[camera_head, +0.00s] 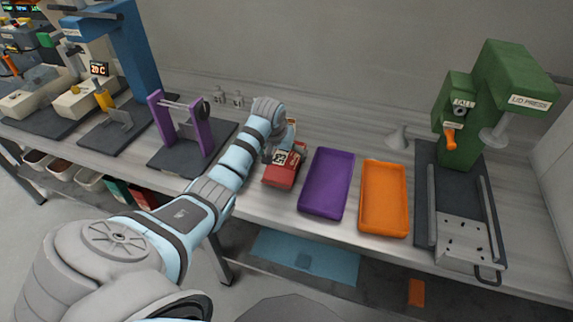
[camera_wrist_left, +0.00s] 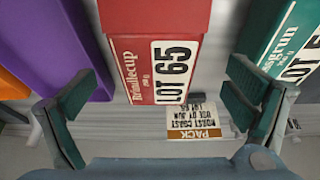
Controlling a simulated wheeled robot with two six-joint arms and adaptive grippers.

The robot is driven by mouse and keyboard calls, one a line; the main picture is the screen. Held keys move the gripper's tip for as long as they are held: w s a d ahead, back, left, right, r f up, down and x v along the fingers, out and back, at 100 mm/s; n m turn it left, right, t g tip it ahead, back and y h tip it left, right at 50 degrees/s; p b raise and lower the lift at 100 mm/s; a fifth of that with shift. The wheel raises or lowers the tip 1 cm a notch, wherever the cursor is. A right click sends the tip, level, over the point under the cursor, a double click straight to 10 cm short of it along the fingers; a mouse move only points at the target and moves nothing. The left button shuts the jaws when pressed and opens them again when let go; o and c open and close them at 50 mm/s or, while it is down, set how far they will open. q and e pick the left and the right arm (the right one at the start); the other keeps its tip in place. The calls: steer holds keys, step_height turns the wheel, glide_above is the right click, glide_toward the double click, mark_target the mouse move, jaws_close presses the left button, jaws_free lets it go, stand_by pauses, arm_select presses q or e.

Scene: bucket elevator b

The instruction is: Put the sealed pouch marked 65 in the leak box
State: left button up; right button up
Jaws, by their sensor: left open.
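In the left wrist view the red pouch (camera_wrist_left: 155,50) carries a white label reading LOT 65 and the name Brindlecup. My left gripper (camera_head: 277,152) is at the pouch's far side. In the wrist view the left gripper (camera_wrist_left: 160,100) has its fingers spread wide, with the pouch's labelled end between and beyond them, not gripped. No label reading leak box is legible; I cannot tell which container it is. My right gripper is not in view.
A purple tray (camera_head: 328,208) and an orange tray (camera_head: 386,233) stand empty right of the pouch. A teal pack (camera_wrist_left: 292,40) lies close beside the right finger. A small PACK card (camera_wrist_left: 194,121) is near. The green lid press (camera_head: 497,85) stands at right, a purple stand (camera_head: 205,140) at left.

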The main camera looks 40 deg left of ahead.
mark_target(285, 159)
arm_select(q)
steer(key=x, duration=0.1)
steer(key=b+x, duration=0.1)
steer(key=x, duration=0.3)
steer(key=shift+s+d+f, duration=0.1)
steer(key=shift+s+d, duration=0.05)
steer(key=shift+d, duration=0.1)
steer(key=shift+c, duration=0.4)
steer(key=c, duration=0.9)
steer(key=shift+r, duration=0.2)
steer(key=shift+r, duration=0.3)
step_height(285, 159, up, 19)
steer(key=p, duration=0.2)
steer(key=shift+r+p, duration=0.1)
steer(key=shift+p, duration=0.2)
